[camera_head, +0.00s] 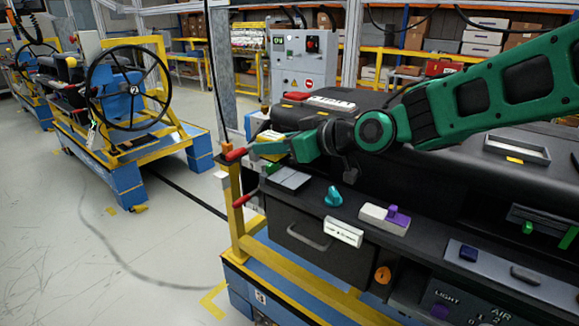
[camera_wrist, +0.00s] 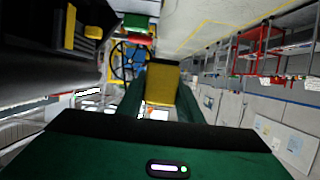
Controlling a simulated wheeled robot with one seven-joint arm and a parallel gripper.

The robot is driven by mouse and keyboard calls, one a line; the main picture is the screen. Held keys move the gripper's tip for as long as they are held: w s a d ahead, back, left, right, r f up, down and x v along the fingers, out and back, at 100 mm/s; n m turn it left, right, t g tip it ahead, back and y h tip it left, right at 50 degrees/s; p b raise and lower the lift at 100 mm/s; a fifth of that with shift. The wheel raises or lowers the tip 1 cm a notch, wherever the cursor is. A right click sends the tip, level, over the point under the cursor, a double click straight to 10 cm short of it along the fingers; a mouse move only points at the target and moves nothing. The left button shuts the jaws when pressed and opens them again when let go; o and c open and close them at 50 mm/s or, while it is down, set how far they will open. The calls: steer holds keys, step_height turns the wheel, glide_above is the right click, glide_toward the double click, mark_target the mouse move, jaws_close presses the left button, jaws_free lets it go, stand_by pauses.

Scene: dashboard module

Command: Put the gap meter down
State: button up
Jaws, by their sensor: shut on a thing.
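My green gripper (camera_head: 262,147) reaches left over the left end of the black dashboard module (camera_head: 420,185). It is shut on a yellow block-like thing, which I take to be the gap meter (camera_wrist: 161,84); in the wrist view it sits between the two green fingers. In the head view the yellow gap meter (camera_head: 270,136) shows just behind the fingers, partly hidden by them. The gripper is close to a red handle (camera_head: 236,154) on the yellow frame. I cannot tell whether the gap meter touches anything below it.
A teal knob (camera_head: 333,197), a white switch block with a purple top (camera_head: 385,217) and a grey panel (camera_head: 289,178) are on the module's ledge. A grey control cabinet (camera_head: 304,60) stands behind.

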mark_target(289, 177)
steer(key=w+d+f, duration=0.1)
steer(key=w+d, duration=0.1)
steer(key=w+d+f, duration=0.1)
steer(key=f, duration=0.1)
steer(key=shift+w+d+f, duration=0.2)
steer(key=shift+w+d, duration=0.2)
step_height(289, 177, down, 4)
steer(key=shift+f, duration=0.1)
steer(key=o, duration=0.8)
steer(key=shift+s, duration=0.1)
steer(key=shift+o, duration=0.2)
